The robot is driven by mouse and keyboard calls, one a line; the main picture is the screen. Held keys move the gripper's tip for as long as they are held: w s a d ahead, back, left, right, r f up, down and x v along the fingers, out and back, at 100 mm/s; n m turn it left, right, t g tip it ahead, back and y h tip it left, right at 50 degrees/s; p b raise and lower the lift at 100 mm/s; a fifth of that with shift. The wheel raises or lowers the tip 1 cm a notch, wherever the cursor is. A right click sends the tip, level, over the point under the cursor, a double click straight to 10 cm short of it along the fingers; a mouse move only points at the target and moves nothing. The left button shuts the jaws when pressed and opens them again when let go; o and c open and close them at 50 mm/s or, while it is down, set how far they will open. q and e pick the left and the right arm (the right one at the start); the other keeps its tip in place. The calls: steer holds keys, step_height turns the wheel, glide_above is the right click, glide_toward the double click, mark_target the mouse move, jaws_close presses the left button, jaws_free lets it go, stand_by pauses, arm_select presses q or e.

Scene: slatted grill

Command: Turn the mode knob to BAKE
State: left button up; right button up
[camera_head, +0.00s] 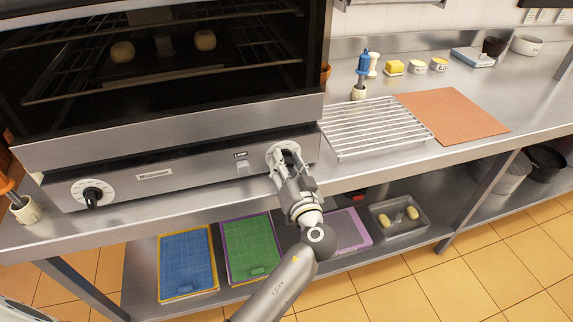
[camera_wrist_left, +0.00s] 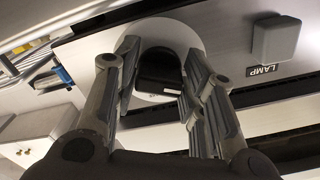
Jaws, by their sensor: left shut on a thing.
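My left gripper (camera_head: 286,156) is at the right end of the oven's front panel, in front of a round white dial (camera_head: 271,153). In the left wrist view, the gripper (camera_wrist_left: 160,58) has its fingers on both sides of a black knob (camera_wrist_left: 160,72) and is shut on it. The white dial plate (camera_wrist_left: 187,37) shows around the knob. Its markings are not readable, so I cannot tell its setting. A second black knob (camera_head: 93,195) on a white dial is at the left end of the panel. My right gripper is not in view.
A square grey LAMP switch (camera_wrist_left: 276,38) is beside the held knob; it also shows in the head view (camera_head: 243,168). A wire rack (camera_head: 375,128) and brown board (camera_head: 452,113) lie on the counter to the right.

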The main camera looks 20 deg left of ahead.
arm_select(q)
steer(key=m, duration=0.7)
steer(key=shift+r+m+p, duration=0.2)
steer(key=shift+m+p, duration=0.1)
steer(key=shift+m, duration=0.1)
steer(key=m+p, duration=0.2)
steer(key=m, duration=0.3)
steer(key=shift+r, duration=0.15)
steer(key=shift+a+m+p, duration=0.1)
steer(key=shift+m+p, duration=0.95)
steer(key=shift+m, duration=0.95)
steer(key=o, duration=1)
steer(key=shift+c, duration=0.2)
